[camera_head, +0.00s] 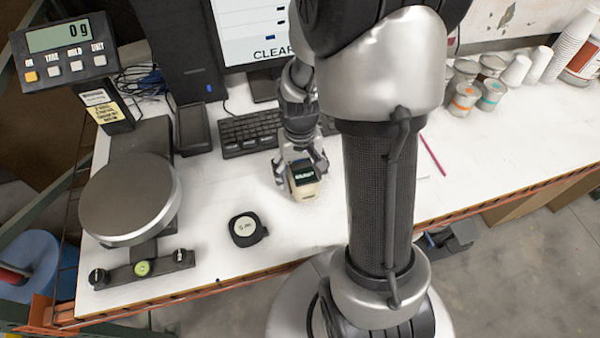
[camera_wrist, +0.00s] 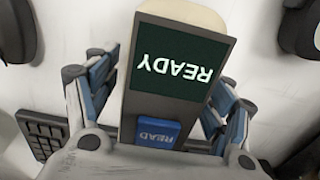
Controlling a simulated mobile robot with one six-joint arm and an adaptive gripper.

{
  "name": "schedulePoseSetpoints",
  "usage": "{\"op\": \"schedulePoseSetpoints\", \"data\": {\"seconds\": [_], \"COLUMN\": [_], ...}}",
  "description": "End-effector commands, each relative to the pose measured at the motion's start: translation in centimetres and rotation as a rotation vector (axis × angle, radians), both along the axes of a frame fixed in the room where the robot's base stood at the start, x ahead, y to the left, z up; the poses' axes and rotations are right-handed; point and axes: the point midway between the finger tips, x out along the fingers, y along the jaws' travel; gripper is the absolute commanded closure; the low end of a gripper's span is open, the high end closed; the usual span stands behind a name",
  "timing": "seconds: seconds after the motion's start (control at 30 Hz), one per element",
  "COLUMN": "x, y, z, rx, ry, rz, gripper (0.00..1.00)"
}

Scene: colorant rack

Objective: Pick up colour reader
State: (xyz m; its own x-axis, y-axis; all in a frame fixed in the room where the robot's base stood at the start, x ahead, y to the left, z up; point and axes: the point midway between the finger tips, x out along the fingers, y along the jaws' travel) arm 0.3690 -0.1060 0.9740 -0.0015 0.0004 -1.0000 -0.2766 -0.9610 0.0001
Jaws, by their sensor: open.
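The colour reader (camera_head: 304,184) is a small pale device with a dark top on the white table, near the middle of the head view. In the wrist view the colour reader (camera_wrist: 180,70) shows a dark green screen with the word READY and a blue READ button. My gripper (camera_head: 300,172) is around it from above. In the wrist view my gripper (camera_wrist: 165,95) has one blue-padded finger on each side of the reader. The fingers look open, with a gap on both sides. The fingertips are partly hidden.
A black tape measure (camera_head: 246,229) lies left of the reader. A keyboard (camera_head: 250,131) lies behind it. A scale with a round pan (camera_head: 130,199) stands at the left. A pink pencil (camera_head: 432,154), several cans and cups (camera_head: 515,70) are at the right.

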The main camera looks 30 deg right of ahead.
Motion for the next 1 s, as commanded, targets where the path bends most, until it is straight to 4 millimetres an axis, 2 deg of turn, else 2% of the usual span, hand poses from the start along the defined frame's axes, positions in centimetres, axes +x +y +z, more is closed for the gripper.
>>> {"op": "schedulePoseSetpoints", "data": {"seconds": [0.17, 1.0], "x": [0.03, 0.02], "y": [0.00, -0.01], "z": [0.12, 0.13], "rx": [0.000, 0.000], "ry": [-0.001, -0.001], "rz": [0.000, 0.000], "gripper": [0.26, 0.82]}}
